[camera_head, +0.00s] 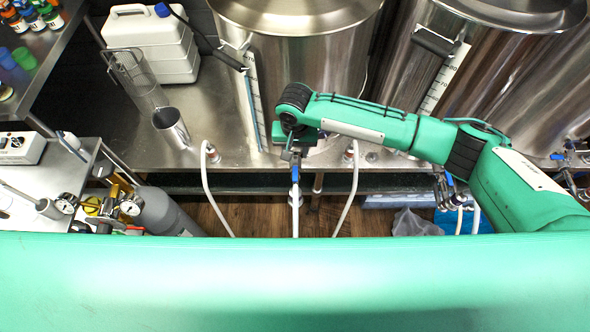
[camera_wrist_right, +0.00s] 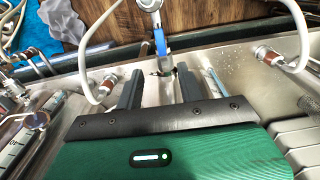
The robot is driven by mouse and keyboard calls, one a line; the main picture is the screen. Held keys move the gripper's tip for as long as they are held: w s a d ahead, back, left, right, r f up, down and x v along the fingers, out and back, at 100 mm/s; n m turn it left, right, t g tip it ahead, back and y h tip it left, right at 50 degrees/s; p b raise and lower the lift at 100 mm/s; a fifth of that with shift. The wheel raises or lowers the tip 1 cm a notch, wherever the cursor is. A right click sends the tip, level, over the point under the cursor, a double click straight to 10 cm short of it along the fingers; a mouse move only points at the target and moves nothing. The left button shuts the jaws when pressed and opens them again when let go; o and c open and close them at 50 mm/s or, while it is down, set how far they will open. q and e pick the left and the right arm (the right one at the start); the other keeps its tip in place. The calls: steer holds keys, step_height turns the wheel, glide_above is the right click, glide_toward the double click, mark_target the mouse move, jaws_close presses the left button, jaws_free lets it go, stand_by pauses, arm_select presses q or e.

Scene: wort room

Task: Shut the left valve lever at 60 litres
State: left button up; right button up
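The left valve lever (camera_head: 295,174) is a small blue handle on a metal valve below the left steel tank (camera_head: 310,65). In the right wrist view the blue lever (camera_wrist_right: 160,42) is upright in the picture, just beyond my fingertips. My right gripper (camera_head: 293,155) is at the valve; its wrist hides part of it. In the wrist view the right gripper (camera_wrist_right: 160,74) has its two dark fingers apart, with the valve body between their tips and nothing clamped. The tank's sight gauge (camera_head: 256,100) shows a scale and tube, but I cannot read the level. My left gripper is out of view.
A second steel tank (camera_head: 440,75) stands to the right, with another blue lever (camera_head: 450,179) below it. White hoses (camera_head: 207,190) hang on both sides of the valve. A metal cup (camera_head: 172,128) and a white canister (camera_head: 150,42) stand left on the steel bench.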

mark_target(295, 174)
step_height(295, 174, down, 12)
steer(key=shift+f, duration=0.1)
stand_by(0.4)
jaws_close()
